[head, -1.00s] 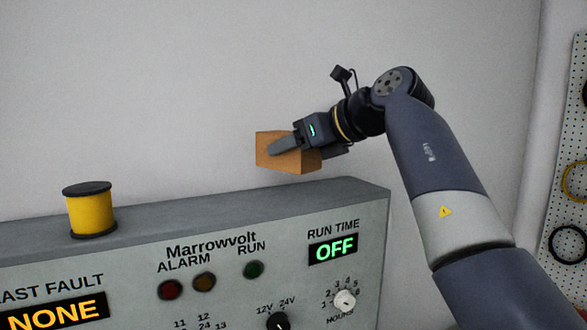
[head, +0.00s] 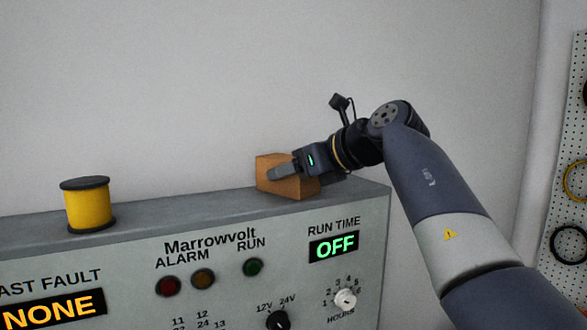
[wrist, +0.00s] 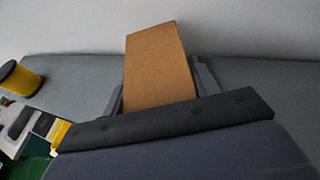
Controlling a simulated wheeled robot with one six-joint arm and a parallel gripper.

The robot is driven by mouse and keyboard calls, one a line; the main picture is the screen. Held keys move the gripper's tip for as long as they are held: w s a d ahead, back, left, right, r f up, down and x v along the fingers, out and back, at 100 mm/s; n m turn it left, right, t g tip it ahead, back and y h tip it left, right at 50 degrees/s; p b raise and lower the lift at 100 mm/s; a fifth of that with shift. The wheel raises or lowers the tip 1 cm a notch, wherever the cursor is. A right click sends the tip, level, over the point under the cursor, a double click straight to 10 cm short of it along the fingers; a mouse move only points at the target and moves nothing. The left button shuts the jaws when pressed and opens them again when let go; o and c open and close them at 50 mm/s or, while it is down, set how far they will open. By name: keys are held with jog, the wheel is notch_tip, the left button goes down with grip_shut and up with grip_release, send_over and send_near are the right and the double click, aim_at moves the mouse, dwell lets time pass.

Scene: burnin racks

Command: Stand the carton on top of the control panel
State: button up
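The carton (head: 292,187) is a small plain brown box at the top right of the control panel (head: 130,250). My gripper (head: 284,173) is shut on the carton, with a grey finger along its near side. The carton is upright and its lower edge meets the panel's top surface in the head view; I cannot tell if it bears its full weight there. In the wrist view the carton (wrist: 158,65) stands between the two fingers, with the grey panel top (wrist: 75,80) around it. Its underside is hidden.
A yellow spool (head: 87,205) with black ends stands on the panel top to the left. The top between spool and carton is clear. A plain wall rises behind. A pegboard (head: 567,200) with hanging coils is at the far right.

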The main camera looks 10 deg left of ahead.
jog(key=o, duration=0.4)
jog(key=shift+d+r, duration=0.1)
jog(key=shift+r, duration=0.1)
jog(key=b+v, duration=0.1)
jog(key=v, duration=1)
jog(key=shift+s+d+r, duration=0.15)
jog(key=shift+d, duration=0.2)
